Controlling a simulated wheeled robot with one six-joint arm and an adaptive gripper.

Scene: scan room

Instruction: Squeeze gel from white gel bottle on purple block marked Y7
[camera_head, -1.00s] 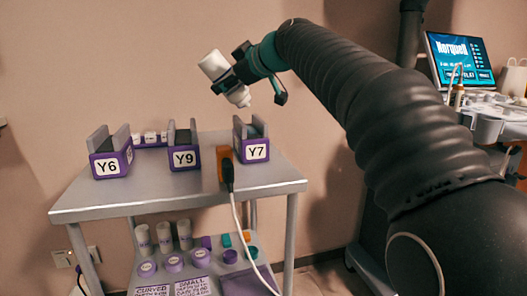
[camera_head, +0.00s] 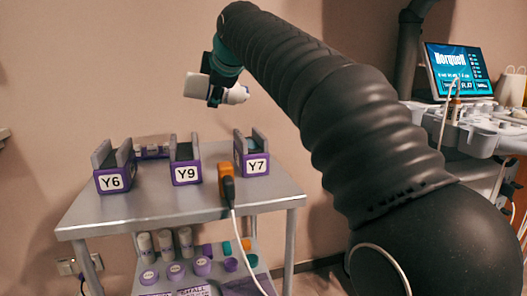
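The white gel bottle (camera_head: 197,86) is in the air above the table. It lies almost level, with its nozzle end pointing right. My gripper (camera_head: 216,91) is shut around the bottle's middle; the dark fingers show only partly. The purple block marked Y7 (camera_head: 256,168) stands on the tabletop, below and to the right of the bottle, clear of it. It has two grey upright walls. A pale bluish patch shows between them; I cannot tell whether it is gel.
Purple blocks Y9 (camera_head: 187,173) and Y6 (camera_head: 115,182) stand left of Y7 on the grey table (camera_head: 150,207). An orange device (camera_head: 226,178) with a white cable sits at Y7's front left. Several bottles and jars fill the lower shelf. An ultrasound machine (camera_head: 462,70) stands right.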

